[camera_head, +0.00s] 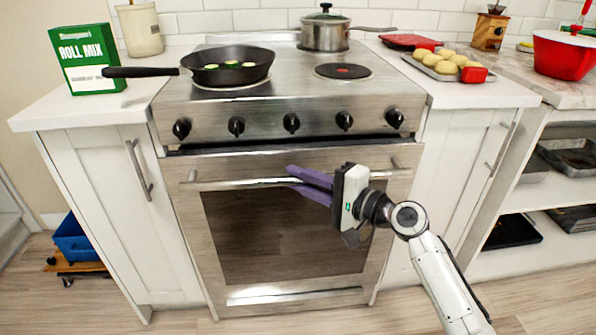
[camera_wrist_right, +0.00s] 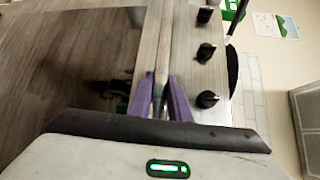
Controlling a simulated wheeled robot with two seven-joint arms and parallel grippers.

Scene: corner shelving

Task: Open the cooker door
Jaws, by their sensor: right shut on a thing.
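The steel cooker (camera_head: 290,115) stands in the middle of the head view. Its door (camera_head: 285,285) has a dark glass window and looks closed or nearly so. A horizontal bar handle (camera_head: 235,184) runs across the door's top. My right gripper (camera_head: 291,175) has purple fingers and comes in from the right. The right wrist view shows the fingers (camera_wrist_right: 163,95) on either side of the handle bar (camera_wrist_right: 165,45). My left gripper is in neither view.
A frying pan (camera_head: 235,75) and a steel pot (camera_head: 325,33) stand on the cooker top. Several knobs (camera_head: 291,122) line the front above the door. White cabinets (camera_head: 120,200) flank the cooker. The wooden floor (camera_head: 280,322) in front looks clear.

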